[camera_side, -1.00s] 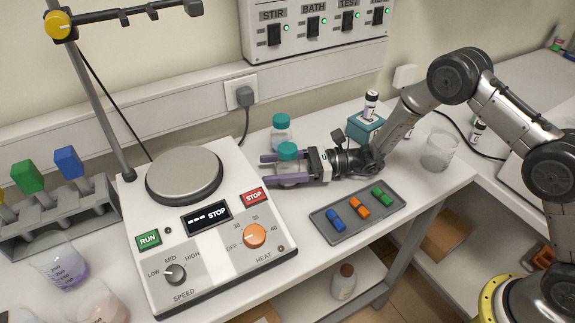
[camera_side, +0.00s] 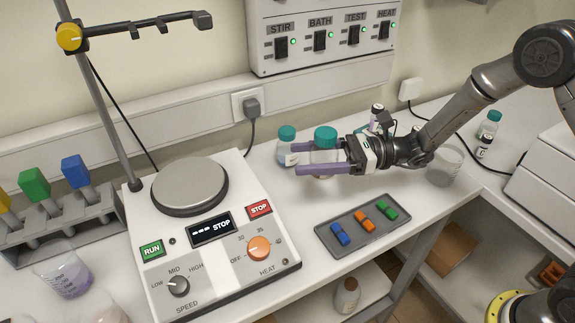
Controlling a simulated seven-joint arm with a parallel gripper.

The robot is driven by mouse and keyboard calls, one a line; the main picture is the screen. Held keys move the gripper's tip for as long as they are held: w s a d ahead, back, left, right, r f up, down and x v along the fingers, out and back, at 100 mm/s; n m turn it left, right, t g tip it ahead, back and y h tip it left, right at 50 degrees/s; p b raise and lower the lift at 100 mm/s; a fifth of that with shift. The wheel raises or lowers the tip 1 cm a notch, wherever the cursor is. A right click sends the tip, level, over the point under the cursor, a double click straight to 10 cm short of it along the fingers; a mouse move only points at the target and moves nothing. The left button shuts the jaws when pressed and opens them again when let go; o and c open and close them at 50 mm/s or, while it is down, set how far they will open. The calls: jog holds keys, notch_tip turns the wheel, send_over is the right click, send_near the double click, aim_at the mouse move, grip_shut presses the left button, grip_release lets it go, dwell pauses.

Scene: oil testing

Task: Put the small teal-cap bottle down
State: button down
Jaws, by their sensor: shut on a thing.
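My gripper (camera_side: 308,159) reaches in from the right, with its two purple fingers pointing left. It is shut on a clear bottle with a teal cap (camera_side: 325,137). The bottle looks upright, and the near finger hides much of its lower body. I cannot tell for sure whether its base is clear of the white bench (camera_side: 290,205). A second teal-cap bottle (camera_side: 287,145) stands on the bench just left of and behind the held one, close to the fingertips.
The stirrer hotplate (camera_side: 215,240) is at left. A grey tray (camera_side: 349,253) with coloured blocks lies in front of my gripper. A beaker (camera_side: 444,166) stands to the right, and another teal-cap bottle (camera_side: 488,127) stands farther right. Bare bench lies between hotplate and tray.

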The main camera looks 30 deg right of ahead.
jog(key=s+d+r, duration=0.3)
jog(key=s, duration=0.3)
jog(key=w+d+f+m+t+h, duration=0.2)
jog(key=d+m+t+h, duration=0.1)
jog(key=d, duration=0.3)
jog(key=w+d+f+m+t+h, duration=0.2)
jog(key=d+f+m+t+h, duration=0.1)
jog(key=d, duration=0.3)
jog(key=w+d+f+m+t+h, duration=0.2)
jog(key=w+d+m+t+h, duration=0.1)
jog(key=d, duration=0.3)
jog(key=shift+f+m+t+h, duration=0.2)
jog(key=shift+m+t+h, duration=0.3)
jog(key=shift+h, duration=0.4)
jog(key=shift+w+d+h, duration=0.15)
jog(key=shift+d+h, duration=0.15)
jog(key=shift+d, duration=0.1)
jog(key=shift+a, duration=0.3)
jog(key=s+a+r+n+g+y, duration=0.7)
jog(key=s+a+n+g+y, duration=0.25)
jog(key=a+y, duration=0.2)
send_over(311, 189)
jog(key=shift+m+t+h, duration=0.25)
jog(key=shift+t+h, duration=0.1)
jog(key=shift+t, duration=0.1)
notch_tip(311, 189, down, 9)
jog(key=shift+r, duration=0.1)
jog(key=shift+w+f, duration=0.1)
jog(key=shift+f, duration=1.6)
